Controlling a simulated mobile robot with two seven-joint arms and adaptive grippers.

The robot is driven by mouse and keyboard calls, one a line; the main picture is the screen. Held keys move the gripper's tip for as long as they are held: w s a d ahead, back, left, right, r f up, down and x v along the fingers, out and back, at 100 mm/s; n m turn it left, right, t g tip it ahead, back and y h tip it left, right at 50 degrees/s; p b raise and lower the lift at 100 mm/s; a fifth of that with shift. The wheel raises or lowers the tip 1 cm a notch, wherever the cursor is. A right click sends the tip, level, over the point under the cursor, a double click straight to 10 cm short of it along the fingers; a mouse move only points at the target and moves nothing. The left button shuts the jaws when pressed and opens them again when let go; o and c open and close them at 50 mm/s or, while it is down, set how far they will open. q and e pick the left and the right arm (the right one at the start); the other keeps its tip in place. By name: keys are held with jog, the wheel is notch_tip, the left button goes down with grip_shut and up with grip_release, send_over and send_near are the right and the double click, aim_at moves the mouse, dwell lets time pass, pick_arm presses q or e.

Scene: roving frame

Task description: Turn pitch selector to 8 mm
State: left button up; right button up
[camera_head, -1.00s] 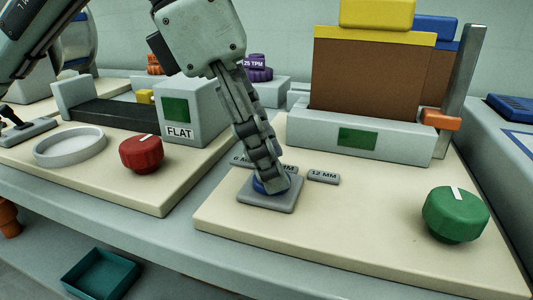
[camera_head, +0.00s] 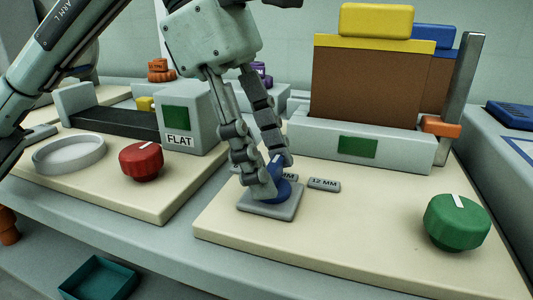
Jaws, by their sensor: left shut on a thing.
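The pitch selector is a blue knob (camera_head: 284,192) on a grey square base (camera_head: 268,211) at the left side of the cream board (camera_head: 330,238). My left gripper (camera_head: 271,180) comes down from above, with its fingers on either side of the knob, shut on it. The fingers hide part of the knob, so its pointer direction is hard to read. A label reading 12 MM (camera_head: 324,184) lies to the right behind the knob. A label ending in MM (camera_head: 290,177) is partly covered by the gripper, and another further left is mostly hidden. My right gripper is not in view.
A green knob (camera_head: 457,222) stands at the board's right. A grey holder (camera_head: 400,147) with brown blocks and yellow and blue tops stands behind. On the left board are a red knob (camera_head: 141,161), a round dish (camera_head: 68,154) and a FLAT box (camera_head: 190,120).

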pick_arm(q)
jog(key=o, duration=1.2)
jog(key=shift+c, duration=0.2)
jog(key=v, duration=1.2)
